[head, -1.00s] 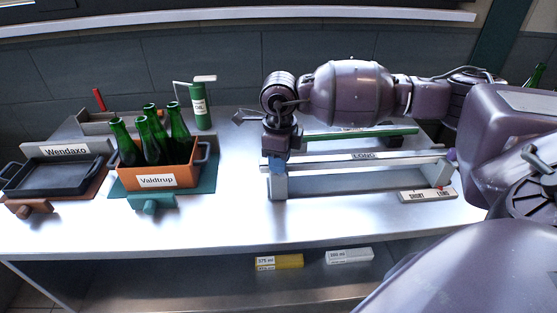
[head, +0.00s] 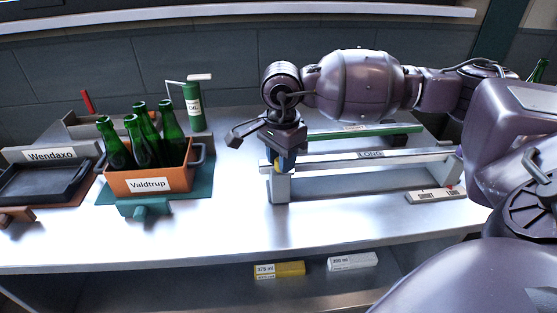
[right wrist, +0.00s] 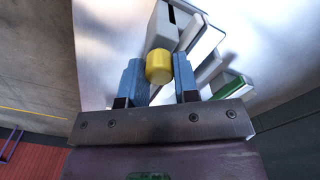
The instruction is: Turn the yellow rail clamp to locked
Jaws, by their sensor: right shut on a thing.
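The yellow rail clamp (right wrist: 159,66) is a small rounded yellow knob at the end of the grey rail (right wrist: 181,27) in the right wrist view. The blue fingers of my right gripper (right wrist: 158,78) are on either side of it, shut on it. In the head view the right gripper (head: 284,160) is at the left end of the rail marked LONG (head: 330,166), with a bit of yellow (head: 276,167) showing beside a blue finger. Most of the clamp is hidden there. My left gripper is not in view.
A SHORT/LONG plate (head: 435,195) lies at the rail's right end, and a green bar (head: 375,132) runs behind. An orange Valdtrup crate (head: 177,179) with several green bottles and a dark Wendaxo tray (head: 45,184) stand left. Bench between crate and rail is clear.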

